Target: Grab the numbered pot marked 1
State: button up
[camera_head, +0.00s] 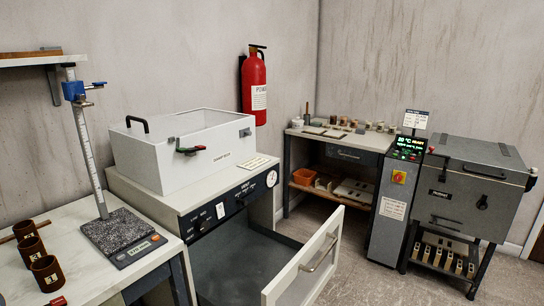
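Brown open-topped pots stand in a row on the light bench at the lower left: a far pot (25,231), a middle pot (32,249) and a near pot (47,273). The near pot has a small pale mark on its side, too small to read. I cannot tell which pot, if any, is marked 1. Several small pots and jars (378,127) stand on the back bench, also with no readable number. My gripper is not in view.
A stand with a blue clamp (73,91) and a scale (137,250) are right of the brown pots. A grey kiln-like unit (462,195) stands at right. Some floor (349,240) is clear.

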aim_at(49, 275)
jog(key=u, duration=1.25)
jog(key=i+l, duration=0.15)
jog(key=l, duration=0.15)
jog(key=i+l, duration=0.15)
jog(key=l, duration=0.15)
jog(key=i+l, duration=0.15)
jog(key=l, duration=0.15)
jog(key=i, duration=0.5)
